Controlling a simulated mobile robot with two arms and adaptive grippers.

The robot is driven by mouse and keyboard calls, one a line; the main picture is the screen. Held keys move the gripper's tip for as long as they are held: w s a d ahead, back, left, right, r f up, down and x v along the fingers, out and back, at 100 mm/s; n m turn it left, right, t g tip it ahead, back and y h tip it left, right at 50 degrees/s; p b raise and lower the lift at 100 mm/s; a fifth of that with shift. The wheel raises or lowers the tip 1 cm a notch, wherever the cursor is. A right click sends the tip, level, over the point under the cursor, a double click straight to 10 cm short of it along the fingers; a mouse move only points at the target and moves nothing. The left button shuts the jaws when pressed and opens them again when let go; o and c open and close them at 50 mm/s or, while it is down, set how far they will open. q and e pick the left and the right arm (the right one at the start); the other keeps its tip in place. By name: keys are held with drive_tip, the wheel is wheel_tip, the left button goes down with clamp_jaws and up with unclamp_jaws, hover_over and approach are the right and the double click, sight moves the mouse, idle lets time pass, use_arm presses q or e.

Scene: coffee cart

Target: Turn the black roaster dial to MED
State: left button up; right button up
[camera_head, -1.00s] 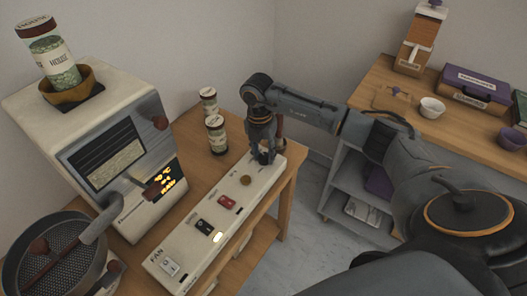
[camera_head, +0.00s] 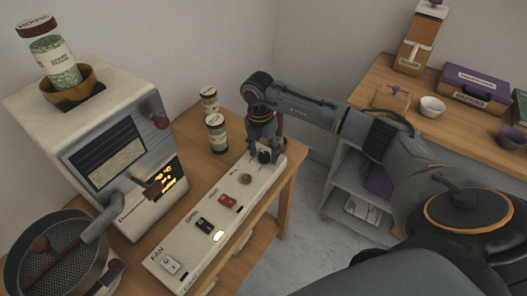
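The black dial (camera_head: 264,156) sits at the far right end of the cream control panel (camera_head: 206,257) on the wooden table. My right gripper (camera_head: 264,155) points down over the dial, with its fingers on either side of it. The fingers look apart around the dial; whether they touch it is too small to tell. The dial's markings, including MED, cannot be read here. The cream roaster (camera_head: 115,140) stands left of the panel. My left gripper is not in view.
The panel also carries a FAN switch (camera_head: 170,265), a black switch (camera_head: 204,224), a red switch (camera_head: 227,201) and a brass button (camera_head: 245,178). Two jars (camera_head: 216,133) stand behind the panel. A second wooden table (camera_head: 445,128) stands at the right.

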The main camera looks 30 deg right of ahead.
sight(261, 154)
wheel_tip(261, 154, up, 12)
drive_tip(key=shift+w+a, duration=0.2)
drive_tip(key=shift+w, duration=0.15)
idle(0.7)
